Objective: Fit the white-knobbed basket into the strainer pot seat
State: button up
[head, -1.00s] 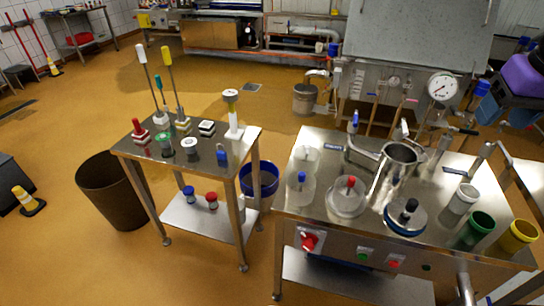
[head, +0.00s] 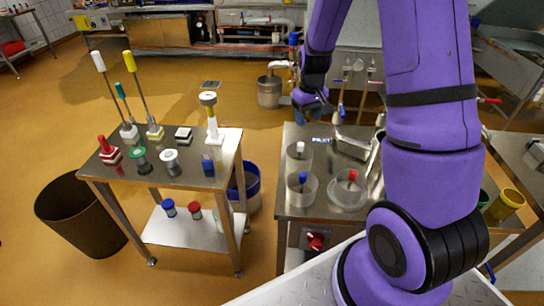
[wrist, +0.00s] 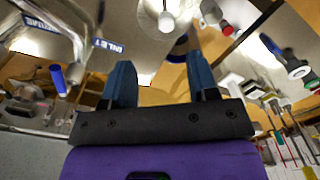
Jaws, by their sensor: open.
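The white-knobbed basket (head: 299,155) is a clear round basket at the back left of the right steel table. Its white knob also shows at the top of the wrist view (wrist: 166,22). My gripper (head: 308,112) is above and behind it near the table's back edge. Its two blue fingers (wrist: 160,85) are apart with nothing between them, and the basket lies beyond their tips. The steel strainer pot (head: 376,163) is mostly hidden behind my purple arm; only a strip of its left side shows, so its seat cannot be seen.
A blue-knobbed basket (head: 302,188) and a red-knobbed basket (head: 348,190) stand in front of the white-knobbed one. A blue-handled valve (wrist: 58,82) is beside my gripper. A smaller table (head: 200,180) with upright tools stands left, across a gap holding a blue bucket (head: 246,190).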

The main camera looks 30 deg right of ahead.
jog(key=shift+w+a+f, duration=0.4)
jog(key=shift+w+f, duration=0.2)
jog(key=shift+f, duration=0.25)
send_over(301, 144)
notch_tip(301, 144, down, 4)
jog(key=shift+w+f, duration=0.15)
jog(key=shift+f, duration=3.05)
grip_shut()
